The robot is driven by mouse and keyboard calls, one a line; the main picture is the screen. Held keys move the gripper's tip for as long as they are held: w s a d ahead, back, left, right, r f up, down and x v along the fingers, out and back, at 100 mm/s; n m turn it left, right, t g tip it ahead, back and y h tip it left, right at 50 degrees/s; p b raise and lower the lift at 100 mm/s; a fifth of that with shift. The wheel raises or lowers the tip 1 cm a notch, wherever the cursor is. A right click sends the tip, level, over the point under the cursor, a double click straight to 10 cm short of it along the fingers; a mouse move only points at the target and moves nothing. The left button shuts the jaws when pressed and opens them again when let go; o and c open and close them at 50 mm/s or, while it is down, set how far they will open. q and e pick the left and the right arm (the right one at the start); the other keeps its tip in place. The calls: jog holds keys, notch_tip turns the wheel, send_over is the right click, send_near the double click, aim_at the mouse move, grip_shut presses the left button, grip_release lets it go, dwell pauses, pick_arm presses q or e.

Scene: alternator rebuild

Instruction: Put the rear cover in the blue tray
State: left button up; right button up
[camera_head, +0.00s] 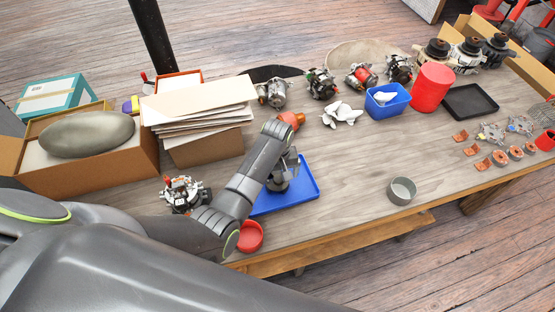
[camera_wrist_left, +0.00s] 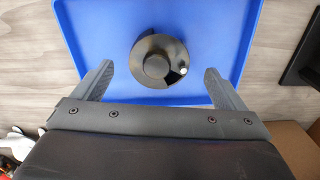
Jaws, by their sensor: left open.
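The blue tray (camera_head: 306,194) lies flat near the table's front edge, partly hidden by my left arm. It fills much of the left wrist view (camera_wrist_left: 100,30). A dark grey round part with a raised hub and a cut-out, seemingly the rear cover (camera_wrist_left: 152,62), rests inside the tray in that view. My left gripper (camera_head: 280,182) is over the tray, pointing down. In the left wrist view its fingers (camera_wrist_left: 158,82) are spread wide, one on each side of the part, with gaps between. My right gripper is not in view.
A red dish (camera_head: 250,236) and a partly disassembled alternator (camera_head: 184,193) are close left of the tray. A grey cup (camera_head: 402,190) stands to the right. Boxes and stacked boards (camera_head: 200,108) crowd the left; several alternators line the back.

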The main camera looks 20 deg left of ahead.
aim_at(277, 180)
pick_arm(q)
notch_tip(277, 180, up, 9)
jog(key=shift+r+b, duration=0.2)
jog(key=shift+b, duration=0.15)
dwell(0.5)
